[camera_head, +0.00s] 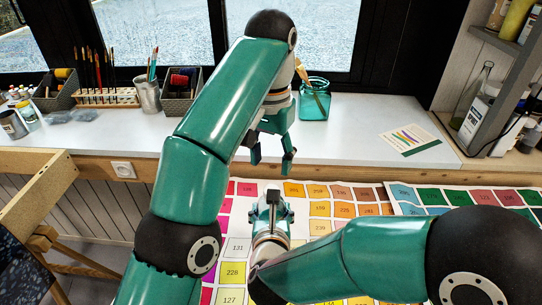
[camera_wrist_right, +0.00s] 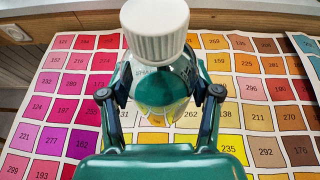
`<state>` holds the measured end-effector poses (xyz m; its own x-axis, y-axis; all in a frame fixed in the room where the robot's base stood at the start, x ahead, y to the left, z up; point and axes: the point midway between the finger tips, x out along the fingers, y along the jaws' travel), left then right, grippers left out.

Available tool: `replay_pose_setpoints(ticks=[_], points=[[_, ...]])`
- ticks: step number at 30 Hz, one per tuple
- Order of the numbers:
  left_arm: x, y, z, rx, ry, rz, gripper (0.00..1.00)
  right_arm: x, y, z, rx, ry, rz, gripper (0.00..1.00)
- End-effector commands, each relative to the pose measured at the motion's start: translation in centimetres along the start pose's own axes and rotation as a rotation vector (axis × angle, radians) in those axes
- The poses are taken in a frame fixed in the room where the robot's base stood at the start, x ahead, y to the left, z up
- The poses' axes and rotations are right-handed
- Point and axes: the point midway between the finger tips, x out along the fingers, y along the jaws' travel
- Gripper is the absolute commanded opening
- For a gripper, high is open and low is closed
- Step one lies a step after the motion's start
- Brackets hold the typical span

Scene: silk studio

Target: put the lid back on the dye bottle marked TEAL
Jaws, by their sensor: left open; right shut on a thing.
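My right gripper (camera_wrist_right: 163,95) is shut on a small clear bottle (camera_wrist_right: 163,88). A white ribbed lid (camera_wrist_right: 155,18) sits on top of this bottle. Faint print shows on its side, but I cannot read it or tell whether it says TEAL. In the head view my right gripper (camera_head: 271,208) is low over the colour charts, and the bottle is hard to make out there. My left gripper (camera_head: 272,159) is open and empty, fingers pointing down, above and beyond the right one.
Numbered colour charts (camera_head: 236,246) cover the work surface below. A shelf with bottles (camera_head: 474,115) is at right.

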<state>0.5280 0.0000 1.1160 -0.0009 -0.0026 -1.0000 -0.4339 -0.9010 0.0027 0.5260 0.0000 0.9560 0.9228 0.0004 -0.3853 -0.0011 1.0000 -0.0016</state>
Motion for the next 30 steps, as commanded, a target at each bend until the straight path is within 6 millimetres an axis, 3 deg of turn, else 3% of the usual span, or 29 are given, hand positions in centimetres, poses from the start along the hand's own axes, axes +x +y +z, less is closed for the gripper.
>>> replay_pose_setpoints(ticks=[17,30], points=[[1.1,-0.1,-0.1,0.002,-0.003,-0.003,0.54,0.0,0.0,0.1,0.001,-0.002,0.0,0.0],[5.4,-0.1,0.1,0.001,-0.004,0.0,0.54,0.0,0.0,0.1,0.001,-0.002,0.0,0.0]])
